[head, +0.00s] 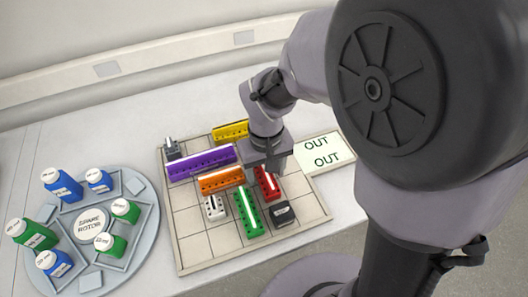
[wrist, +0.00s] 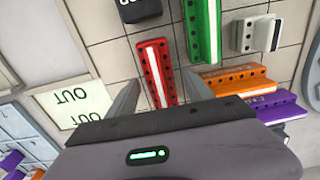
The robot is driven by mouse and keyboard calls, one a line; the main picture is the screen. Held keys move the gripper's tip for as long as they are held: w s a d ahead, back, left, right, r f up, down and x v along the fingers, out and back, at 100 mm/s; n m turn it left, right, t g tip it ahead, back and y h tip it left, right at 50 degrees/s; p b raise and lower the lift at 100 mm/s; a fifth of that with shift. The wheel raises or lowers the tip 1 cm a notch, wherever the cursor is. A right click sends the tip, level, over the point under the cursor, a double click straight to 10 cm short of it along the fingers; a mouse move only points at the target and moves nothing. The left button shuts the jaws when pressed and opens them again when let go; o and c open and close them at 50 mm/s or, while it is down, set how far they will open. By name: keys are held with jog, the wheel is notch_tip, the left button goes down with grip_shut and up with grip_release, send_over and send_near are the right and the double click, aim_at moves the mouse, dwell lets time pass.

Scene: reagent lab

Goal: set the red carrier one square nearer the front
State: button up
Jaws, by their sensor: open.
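The red carrier (head: 268,186), a long block with a white strip and dark holes, stands on the gridded board (head: 193,250) right of centre. It also shows in the wrist view (wrist: 156,72). My gripper (head: 267,160) is open above the rear end of the red carrier. In the wrist view my two fingers (wrist: 161,78) are on either side of the red carrier, apart from it. The carrier's rear end is hidden behind the gripper in the head view. A black block (head: 282,213) stands just in front of the red carrier, with a small gap seen in the wrist view.
Left of the red carrier are a green carrier (head: 248,213), a white block (head: 214,208) and an orange carrier (head: 221,180). Purple (head: 200,162) and yellow (head: 229,131) carriers stand behind. An OUT plate (head: 324,153) lies right. A round bottle tray (head: 145,222) is left.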

notch_tip(320, 180, up, 12)
jog(key=p, duration=0.5)
jog(key=s+d+r+m+t+y, duration=0.2)
jog(key=s+d+r+m+t, duration=0.3)
jog(key=s+r, duration=0.5)
jog(key=d+m, duration=0.1)
jog(key=m, duration=0.1)
jog(key=shift+s+d+m+t, duration=0.3)
jog(key=shift+s+t, duration=0.05)
jog(key=shift+t, duration=0.05)
